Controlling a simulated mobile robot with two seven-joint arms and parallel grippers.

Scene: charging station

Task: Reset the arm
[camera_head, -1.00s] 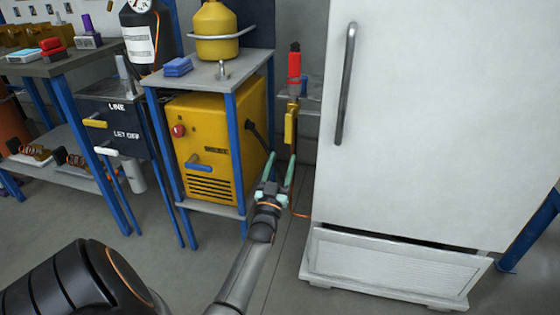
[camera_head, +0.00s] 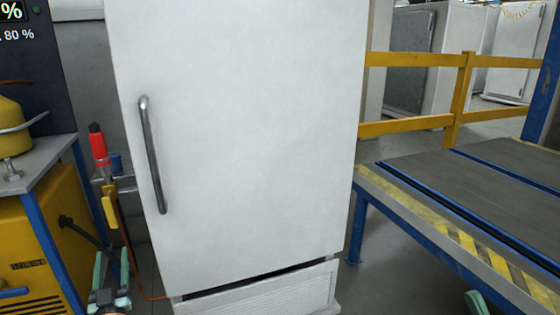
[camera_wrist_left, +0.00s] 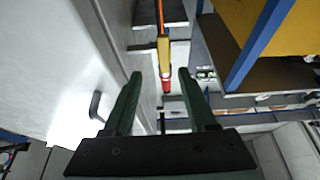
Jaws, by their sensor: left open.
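My left gripper (camera_head: 111,262) is low at the left in the head view, beside the white cabinet's front edge. Its two green fingers are apart and empty. In the left wrist view the open fingers (camera_wrist_left: 159,76) frame a tool with a yellow body (camera_wrist_left: 164,55) and red end (camera_wrist_left: 166,84), with no visible contact. In the head view this red-topped tool (camera_head: 98,145) stands upright by a small bracket, above the gripper. A green tip (camera_head: 476,303) at the bottom right looks like part of my right gripper; the rest is out of frame.
A tall white cabinet (camera_head: 245,120) with a metal handle (camera_head: 151,155) fills the middle. A yellow machine (camera_head: 30,245) in a blue-legged stand is at the left. A conveyor-like platform (camera_head: 500,190) and yellow railing (camera_head: 410,125) are at the right.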

